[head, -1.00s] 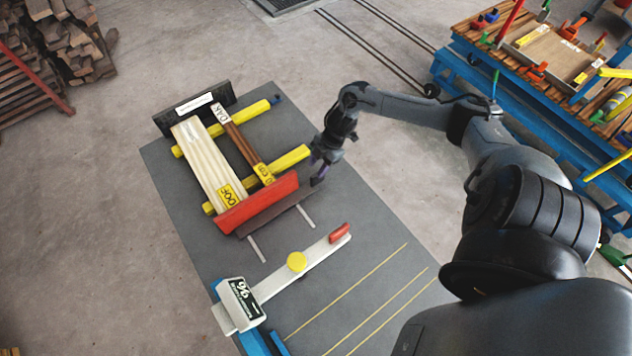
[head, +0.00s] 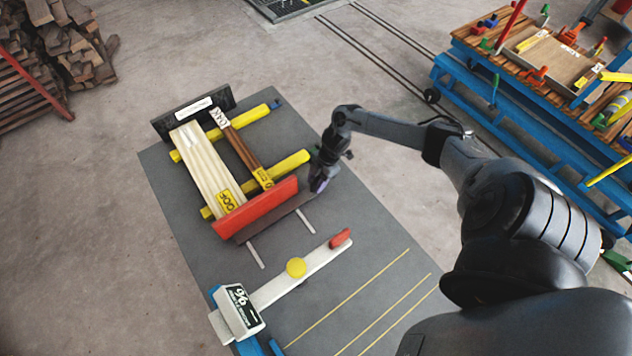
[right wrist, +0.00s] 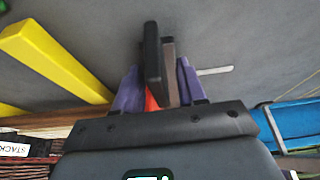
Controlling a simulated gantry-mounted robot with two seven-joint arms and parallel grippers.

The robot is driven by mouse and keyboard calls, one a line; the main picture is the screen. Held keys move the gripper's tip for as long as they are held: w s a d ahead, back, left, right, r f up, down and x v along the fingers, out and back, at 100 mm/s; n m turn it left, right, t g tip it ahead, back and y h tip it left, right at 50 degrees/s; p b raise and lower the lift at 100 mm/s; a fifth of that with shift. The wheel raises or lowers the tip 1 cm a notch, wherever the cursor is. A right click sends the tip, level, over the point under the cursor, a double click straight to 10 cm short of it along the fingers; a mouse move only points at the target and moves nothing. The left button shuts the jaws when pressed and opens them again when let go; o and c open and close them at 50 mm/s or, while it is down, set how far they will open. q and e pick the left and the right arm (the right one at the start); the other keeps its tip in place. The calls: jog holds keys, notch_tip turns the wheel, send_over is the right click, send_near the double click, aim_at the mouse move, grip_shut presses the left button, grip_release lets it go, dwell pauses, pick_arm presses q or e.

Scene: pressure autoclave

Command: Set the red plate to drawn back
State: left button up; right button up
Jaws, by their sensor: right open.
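The red plate (head: 255,209) stands upright across the near end of the wooden boards in the head view, with a dark face along its near side. My right gripper (head: 318,183) is at the plate's right end. In the right wrist view its two purple fingers (right wrist: 160,88) are open and stand on either side of the dark plate end, with a sliver of red (right wrist: 151,103) beside the left finger. I cannot tell whether either finger touches it. Two thin pale rods (head: 306,221) lie on the near side of the plate. My left gripper is not in view.
The boards (head: 207,166) rest on yellow bars (head: 292,162) between the red plate and a black end plate (head: 195,111). A blue-framed cart (head: 500,95) stands right.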

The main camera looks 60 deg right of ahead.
jog(key=shift+a+f, duration=0.1)
jog(key=shift+f, duration=0.1)
jog(key=shift+c, duration=0.4)
grip_shut()
